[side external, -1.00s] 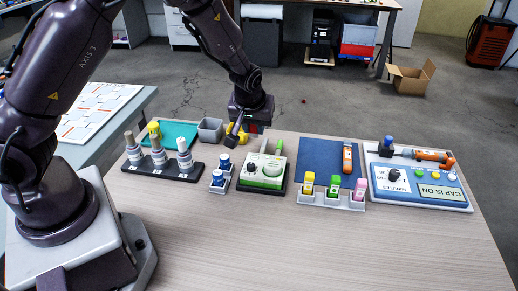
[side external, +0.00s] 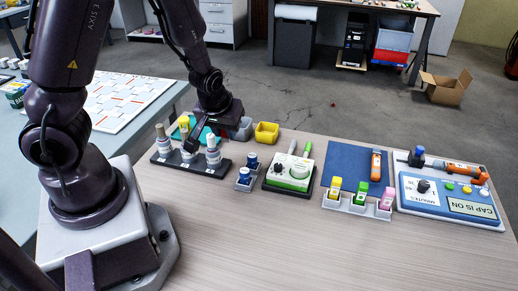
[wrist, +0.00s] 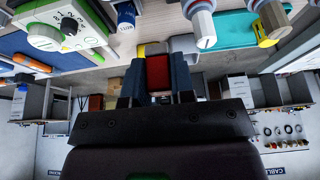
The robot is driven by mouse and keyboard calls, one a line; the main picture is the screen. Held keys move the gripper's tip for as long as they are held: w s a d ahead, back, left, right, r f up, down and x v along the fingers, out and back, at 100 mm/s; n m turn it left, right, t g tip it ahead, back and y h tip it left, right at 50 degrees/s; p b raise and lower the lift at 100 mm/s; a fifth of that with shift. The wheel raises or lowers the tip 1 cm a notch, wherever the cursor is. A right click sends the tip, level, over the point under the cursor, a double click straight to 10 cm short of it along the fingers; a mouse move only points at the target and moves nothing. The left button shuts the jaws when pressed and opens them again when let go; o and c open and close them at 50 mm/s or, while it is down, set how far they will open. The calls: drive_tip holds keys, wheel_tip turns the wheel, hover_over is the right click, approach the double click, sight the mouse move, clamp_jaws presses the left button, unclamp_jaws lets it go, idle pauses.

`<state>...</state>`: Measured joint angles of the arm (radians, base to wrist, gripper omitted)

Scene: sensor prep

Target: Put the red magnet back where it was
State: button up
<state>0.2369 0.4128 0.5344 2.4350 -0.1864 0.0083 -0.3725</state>
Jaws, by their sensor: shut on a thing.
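My gripper (wrist: 157,76) is shut on the red magnet (wrist: 158,72), which shows as a dark red block between the two fingers in the wrist view. In the side external view my gripper (side external: 191,143) is at the left end of the bench, near the black rack of white bottles (side external: 190,163) and the teal mat (side external: 203,137). The yellow bin (side external: 267,133) and the grey bin (side external: 241,129) stand at the back edge of the bench, to the right of my gripper.
Further right are a blue mat (side external: 350,160), a holder with coloured pieces (side external: 356,207) and a blue timer panel (side external: 415,200). The front of the bench is clear.

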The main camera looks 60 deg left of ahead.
drive_tip(key=w+a+f, duration=0.3)
drive_tip(key=w, duration=0.3)
hover_over(260, 152)
drive_tip(key=s+d, duration=0.1)
drive_tip(key=f, duration=0.5)
drive_tip(key=shift+s+d+f, duration=0.15)
drive_tip(key=shift+s+f, duration=0.05)
drive_tip(key=shift+w+f, duration=0.15)
drive_tip(key=shift+f, duration=0.75)
drive_tip(key=shift+w+f, duration=0.1)
drive_tip(key=shift+f, duration=0.8)
drive_tip(key=shift+f, duration=0.1)
drive_tip(key=o, duration=0.8)
drive_tip(key=shift+c, duration=0.2)
